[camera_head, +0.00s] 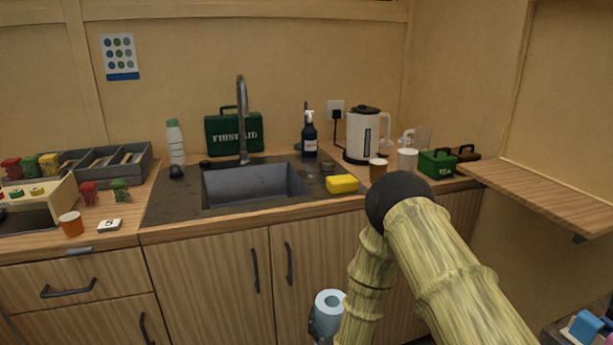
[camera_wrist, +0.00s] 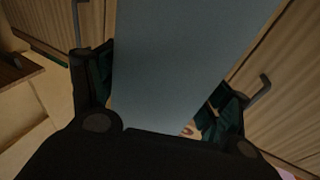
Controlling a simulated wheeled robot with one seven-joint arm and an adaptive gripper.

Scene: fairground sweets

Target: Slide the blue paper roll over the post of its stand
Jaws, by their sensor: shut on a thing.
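The blue paper roll (camera_head: 327,322) is in the head view at the lower middle, in front of the cupboard doors. It is roughly upright, and the hole in its end faces up. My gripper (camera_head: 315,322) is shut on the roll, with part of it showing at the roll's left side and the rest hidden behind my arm. In the wrist view, the pale blue roll (camera_wrist: 180,60) fills the middle between the dark green fingers of my gripper (camera_wrist: 160,88). I cannot make out the stand or its post in either view.
The wooden counter (camera_head: 150,215) holds a sink (camera_head: 255,185), a yellow sponge (camera_head: 342,184), a white kettle (camera_head: 362,137), cups and a green tea box (camera_head: 437,163). A wooden shelf (camera_head: 540,190) juts out at the right. Cupboard doors with handles (camera_head: 255,270) stand behind the roll.

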